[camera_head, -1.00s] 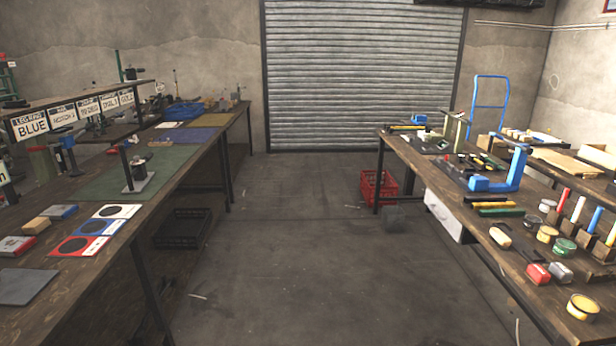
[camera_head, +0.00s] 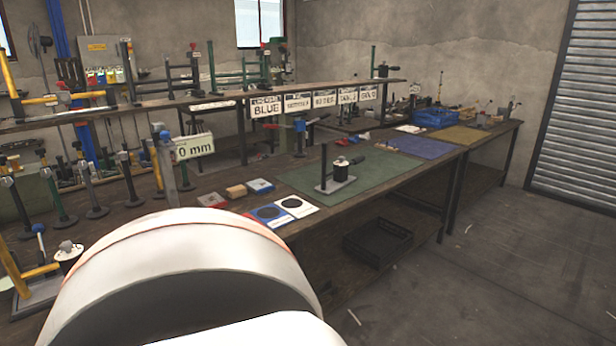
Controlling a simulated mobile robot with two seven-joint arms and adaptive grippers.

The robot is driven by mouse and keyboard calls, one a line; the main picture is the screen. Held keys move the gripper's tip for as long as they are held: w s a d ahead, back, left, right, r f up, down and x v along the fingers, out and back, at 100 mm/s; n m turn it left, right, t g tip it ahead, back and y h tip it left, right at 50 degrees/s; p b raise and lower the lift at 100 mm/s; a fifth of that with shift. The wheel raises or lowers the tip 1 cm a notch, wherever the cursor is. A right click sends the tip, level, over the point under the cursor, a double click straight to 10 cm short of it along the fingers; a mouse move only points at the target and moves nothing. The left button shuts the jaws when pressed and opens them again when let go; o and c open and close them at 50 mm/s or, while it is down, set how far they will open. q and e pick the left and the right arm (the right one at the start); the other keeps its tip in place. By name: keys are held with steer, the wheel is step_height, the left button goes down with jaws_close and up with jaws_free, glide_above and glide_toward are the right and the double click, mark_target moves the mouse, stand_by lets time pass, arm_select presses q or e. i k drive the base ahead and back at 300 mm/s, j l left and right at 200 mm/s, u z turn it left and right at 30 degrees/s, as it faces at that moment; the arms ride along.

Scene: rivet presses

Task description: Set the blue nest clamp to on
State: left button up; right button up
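I cannot make out for sure which fixture is the blue nest clamp, nor whether any clamp is on. A sign reading BLUE (camera_head: 266,107) hangs from the shelf edge over the left bench. A black post fixture with a round spool-like part (camera_head: 341,169) stands upright on the green mat (camera_head: 378,178). Neither gripper is in view; only a large white part of my own arm fills the bottom left and hides the bench's near part.
The wooden bench (camera_head: 330,232) runs away to the right, with a blue mat (camera_head: 418,147), a yellow mat (camera_head: 462,135) and a blue crate (camera_head: 436,118). The floor (camera_head: 465,275) at right is open. A 0 mm sign (camera_head: 194,146) stands left.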

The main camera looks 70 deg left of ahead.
mark_target(37, 229)
steer(key=i+u, duration=0.2)
steer(key=u, duration=2.8)
